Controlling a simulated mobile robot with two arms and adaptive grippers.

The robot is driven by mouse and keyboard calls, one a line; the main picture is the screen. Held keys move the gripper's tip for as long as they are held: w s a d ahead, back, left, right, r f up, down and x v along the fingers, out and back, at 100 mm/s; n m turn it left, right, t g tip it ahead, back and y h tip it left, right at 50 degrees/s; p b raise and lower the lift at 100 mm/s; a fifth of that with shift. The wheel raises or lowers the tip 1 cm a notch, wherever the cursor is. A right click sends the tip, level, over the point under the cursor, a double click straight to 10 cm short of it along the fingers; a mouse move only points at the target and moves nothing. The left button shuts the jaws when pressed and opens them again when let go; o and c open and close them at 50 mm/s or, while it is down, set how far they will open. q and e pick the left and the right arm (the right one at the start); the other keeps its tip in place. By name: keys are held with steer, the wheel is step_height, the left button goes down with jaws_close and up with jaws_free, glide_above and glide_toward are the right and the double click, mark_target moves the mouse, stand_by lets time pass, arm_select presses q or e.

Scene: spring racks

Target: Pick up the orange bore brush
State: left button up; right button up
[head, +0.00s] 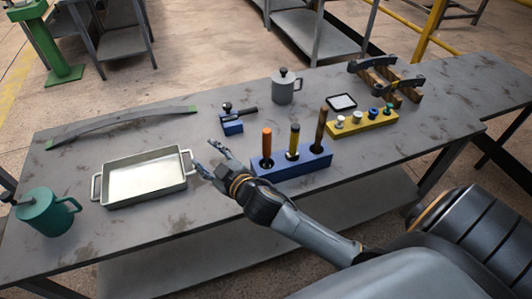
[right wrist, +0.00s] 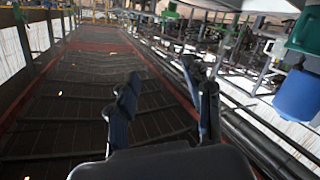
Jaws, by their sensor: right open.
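The orange bore brush (head: 267,141) stands upright in the left hole of a blue block (head: 292,171) on the grey table. A yellow-and-black brush (head: 294,139) and a dark brown one (head: 320,125) stand in the same block, to its right. The lower end of the orange brush is hidden in the block. My right gripper (head: 211,158) is open and empty, left of the block and apart from the orange brush. Its two spread fingers also show in the right wrist view (right wrist: 162,80), with no brush between them. My left gripper is not in view.
A metal tray (head: 144,202) lies close left of my right gripper. A small blue stand with a black tool (head: 232,124) is behind it. A grey lidded mug (head: 286,91), a yellow rack (head: 362,124) and a green mug (head: 50,213) also stand on the table (head: 90,150).

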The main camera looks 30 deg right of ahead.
steer(key=w+a+r+n+t+y, duration=0.25)
steer(key=a+r+n+y, duration=0.4)
steer(key=r, duration=0.45)
steer(key=s+a+r+n+g+y, duration=0.35)
steer(key=a+n+g+y, duration=0.55)
steer(key=n, duration=0.5)
steer(key=n+g+h+p, duration=0.1)
steer(key=n+g+h, duration=0.2)
steer(key=g+h, duration=1.1)
glide_above(267, 147)
steer(key=w+d, duration=0.2)
step_height(267, 147, down, 6)
steer(key=t+h, duration=0.2)
steer(key=t, duration=0.1)
steer(key=t+h, duration=0.1)
steer(key=shift+s+a+r+t+h, duration=0.15)
steer(key=shift+r+t+h, duration=0.1)
step_height(267, 147, down, 8)
steer(key=shift+f+p, duration=0.2)
steer(key=shift+p, duration=0.9)
steer(key=f+p, duration=0.1)
steer(key=f, duration=0.2)
steer(key=a+f+p, duration=0.1)
steer(key=shift+s+f+p, duration=0.25)
steer(key=shift+f+p, duration=0.1)
steer(key=shift+f, duration=0.3)
jaws_close()
